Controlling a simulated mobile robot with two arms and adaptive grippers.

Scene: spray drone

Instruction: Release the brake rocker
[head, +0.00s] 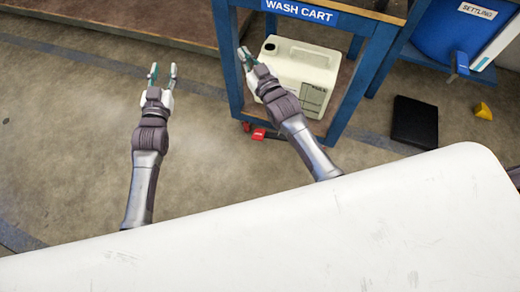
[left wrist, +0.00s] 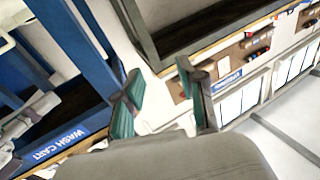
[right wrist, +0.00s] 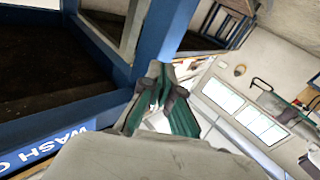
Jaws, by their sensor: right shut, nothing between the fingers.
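A blue wash cart (head: 355,85) stands at the upper middle of the head view. Near its lower front left corner, low by the floor, is a small red part (head: 258,134) at a caster, which looks like the brake rocker; its exact tilt is too small to tell. My right gripper (head: 243,56) is shut and empty, in front of the cart's left post and above the red part. My left gripper (head: 163,72) is open and empty over the floor left of the cart. Neither wrist view shows the red part.
A white jug (head: 303,75) stands on the cart's lower shelf. A black flat object (head: 415,122) and a yellow wedge (head: 483,111) lie on the floor at right. A blue tank labelled SETTLING (head: 440,40) is beyond. The floor left of the cart is clear.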

